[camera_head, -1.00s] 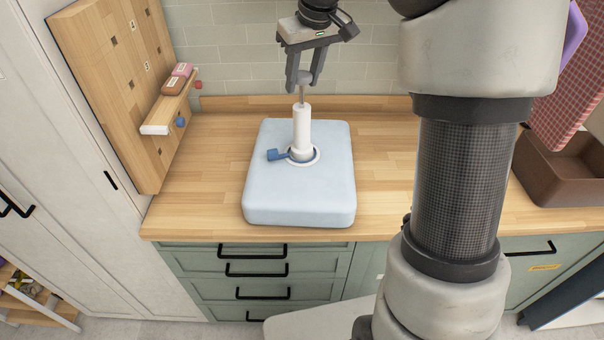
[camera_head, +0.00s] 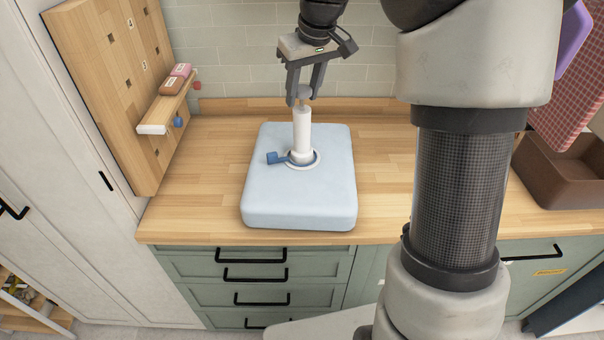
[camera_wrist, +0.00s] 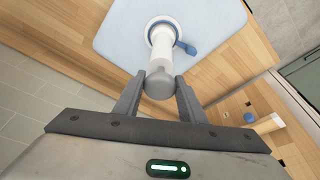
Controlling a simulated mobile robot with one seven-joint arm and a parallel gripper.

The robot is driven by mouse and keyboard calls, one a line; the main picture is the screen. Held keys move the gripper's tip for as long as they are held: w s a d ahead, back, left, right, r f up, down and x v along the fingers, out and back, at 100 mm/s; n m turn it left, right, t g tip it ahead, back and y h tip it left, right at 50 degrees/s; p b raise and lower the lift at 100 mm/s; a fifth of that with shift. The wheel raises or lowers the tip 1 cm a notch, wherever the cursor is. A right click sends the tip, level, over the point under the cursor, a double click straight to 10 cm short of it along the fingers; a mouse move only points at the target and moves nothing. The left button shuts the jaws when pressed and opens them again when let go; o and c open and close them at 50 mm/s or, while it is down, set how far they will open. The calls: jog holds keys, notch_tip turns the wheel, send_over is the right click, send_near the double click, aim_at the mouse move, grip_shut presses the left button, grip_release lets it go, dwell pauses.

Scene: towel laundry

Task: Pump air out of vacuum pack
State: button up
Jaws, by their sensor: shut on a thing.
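The pale blue vacuum pack (camera_head: 300,203) lies flat on the wooden counter, puffed like a cushion. A white hand pump (camera_head: 302,132) stands upright on the round white valve ring (camera_head: 317,160) in its top. A blue valve cap (camera_head: 277,158) sticks out to the left of the valve. My gripper (camera_head: 304,98) is above the pack, shut on the grey round knob of the pump handle. Little of the rod shows between knob and barrel. In the wrist view, the fingers (camera_wrist: 158,90) sit on both sides of the knob (camera_wrist: 159,84), with the pack (camera_wrist: 120,25) beyond.
A wooden pegboard (camera_head: 110,90) with a small shelf (camera_head: 165,112) stands at the left. A brown bin (camera_head: 565,170) and hanging cloths are at the right. My arm covers part of the counter's right side. The counter (camera_head: 200,150) beside the pack is clear.

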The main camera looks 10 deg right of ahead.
jog(key=shift+r+p, duration=1.45)
jog(key=shift+r, duration=0.7)
jog(key=shift+f+b, duration=2.05)
jog(key=shift+f, duration=1)
jog(key=shift+r+p, duration=2)
jog(key=shift+r, duration=0.6)
